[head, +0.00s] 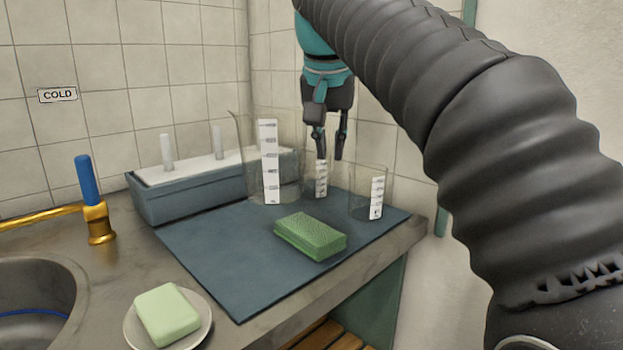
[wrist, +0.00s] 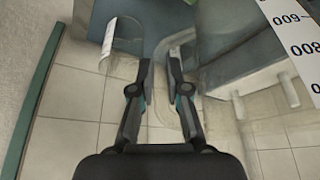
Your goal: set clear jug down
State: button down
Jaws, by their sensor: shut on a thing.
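The clear jug (head: 282,150) is a large see-through vessel with a spout at its left and a white scale strip. It stands upright at the back of the blue-grey mat (head: 232,262); its base looks at mat level, but I cannot tell whether it touches. My gripper (head: 330,157) is at its right, pointing down. In the wrist view my gripper (wrist: 160,66) has its fingers around a faint clear part, seemingly the jug's handle, which is hard to make out. The jug's scale strip (wrist: 296,42) shows at the wrist view's right edge.
A clear beaker (head: 376,195) stands at the mat's right corner, and a smaller strip-marked vessel (head: 321,182) stands behind my fingers. A green sponge (head: 310,237) lies in front. A rack (head: 190,200) is at back left; soap (head: 167,315) sits on a dish. The mat's front left is clear.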

aim_at(312, 174)
jog(key=shift+w+a+f+b, duration=0.3)
jog(key=shift+a+f, duration=0.2)
jog(key=shift+f, duration=0.55)
jog(key=shift+w+a+f+b, duration=0.2)
jog(key=shift+w+a+f, duration=0.25)
jog(key=shift+f, duration=0.55)
jog(key=shift+w+a+f+b, duration=0.25)
jog(key=shift+a+f, duration=0.35)
jog(key=shift+f, duration=0.45)
jog(key=c, duration=1.2)
grip_release()
jog(key=shift+o, duration=0.2)
jog(key=shift+r, duration=0.1)
jog(key=p+v, duration=0.2)
jog(key=v, duration=0.9)
jog(key=shift+s+r, duration=0.2)
jog(key=shift+r, duration=0.15)
jog(key=shift+d, duration=0.1)
